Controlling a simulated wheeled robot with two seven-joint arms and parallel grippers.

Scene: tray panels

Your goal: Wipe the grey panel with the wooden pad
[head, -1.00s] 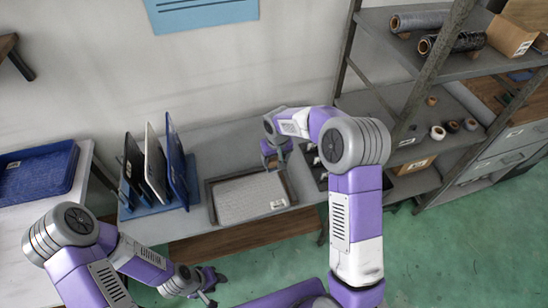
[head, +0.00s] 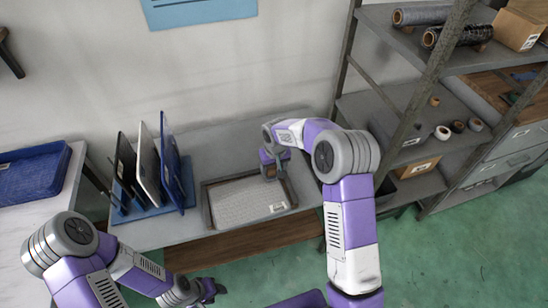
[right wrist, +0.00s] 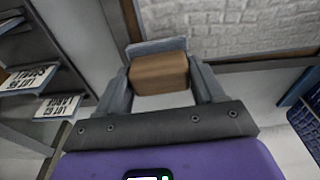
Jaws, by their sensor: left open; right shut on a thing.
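The grey panel (head: 245,203), light and textured with a small label near its front right, lies flat in a dark-rimmed tray (head: 207,213) on the bench. My right gripper (head: 270,173) is at the panel's back right corner. In the right wrist view the gripper (right wrist: 160,78) is shut on the wooden pad (right wrist: 160,75), a brown block between its fingers. The panel (right wrist: 230,22) shows beyond it there. I cannot tell whether the pad touches the panel. The pad is hardly visible in the head view. My left gripper (head: 212,290) is open and empty, low in front of the bench.
A blue rack (head: 150,208) with several upright panels stands left of the tray. A blue tray (head: 32,172) lies on the white table at far left. Shelves (head: 405,140) with rolls and a cardboard box (head: 515,28) stand at right. Bare bench lies behind the tray.

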